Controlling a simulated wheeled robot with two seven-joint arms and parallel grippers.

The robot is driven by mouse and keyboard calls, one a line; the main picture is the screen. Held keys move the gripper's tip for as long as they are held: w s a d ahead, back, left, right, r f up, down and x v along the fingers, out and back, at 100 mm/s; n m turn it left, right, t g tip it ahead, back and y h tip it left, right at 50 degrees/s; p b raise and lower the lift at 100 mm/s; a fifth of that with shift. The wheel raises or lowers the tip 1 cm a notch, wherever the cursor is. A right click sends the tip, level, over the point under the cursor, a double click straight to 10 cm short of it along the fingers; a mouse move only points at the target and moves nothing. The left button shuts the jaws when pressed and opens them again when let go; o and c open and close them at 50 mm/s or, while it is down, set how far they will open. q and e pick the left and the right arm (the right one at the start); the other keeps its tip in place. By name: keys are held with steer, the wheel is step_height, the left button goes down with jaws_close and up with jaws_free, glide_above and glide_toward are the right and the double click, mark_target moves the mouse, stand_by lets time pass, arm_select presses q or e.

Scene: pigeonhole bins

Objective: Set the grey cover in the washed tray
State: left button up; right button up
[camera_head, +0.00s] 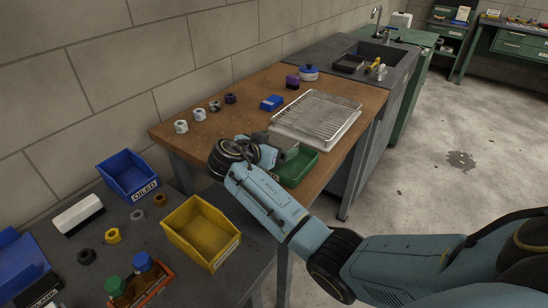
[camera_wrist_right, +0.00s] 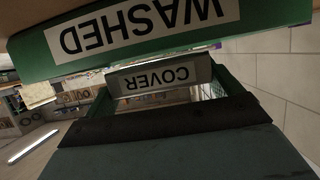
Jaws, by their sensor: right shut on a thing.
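The green washed tray (camera_head: 296,168) sits on the wooden table near its front edge. Its WASHED label shows upside down in the right wrist view (camera_wrist_right: 160,30). My right gripper (camera_head: 268,145) is at the tray's left side in the head view, shut on the grey cover (camera_head: 286,145). The cover's COVER label faces the right wrist camera (camera_wrist_right: 158,78), close to the tray. The cover is partly hidden by the gripper, and I cannot tell if it touches the tray. My left gripper is not in view.
A wire rack (camera_head: 318,115) lies just behind the tray. A blue box (camera_head: 271,103) and several nuts (camera_head: 215,106) stand farther back. A yellow bin (camera_head: 201,233) and a blue OILED bin (camera_head: 128,175) are on the dark bench. A sink (camera_head: 376,53) is beyond.

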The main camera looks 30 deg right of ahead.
step_height(320, 180, down, 3)
steer(key=shift+f, duration=0.15)
arm_select(q)
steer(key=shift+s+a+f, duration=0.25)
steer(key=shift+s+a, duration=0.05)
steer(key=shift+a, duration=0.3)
steer(key=shift+b, duration=0.3)
arm_select(e)
steer(key=shift+f, duration=0.1)
steer(key=o, duration=1.2)
steer(key=shift+f, duration=0.1)
steer(key=v, duration=1)
steer(key=shift+a+r+p, duration=0.25)
steer(key=shift+p, duration=0.15)
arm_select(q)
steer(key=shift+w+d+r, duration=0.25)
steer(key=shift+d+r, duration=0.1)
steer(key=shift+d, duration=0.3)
arm_select(e)
steer(key=shift+v, duration=0.75)
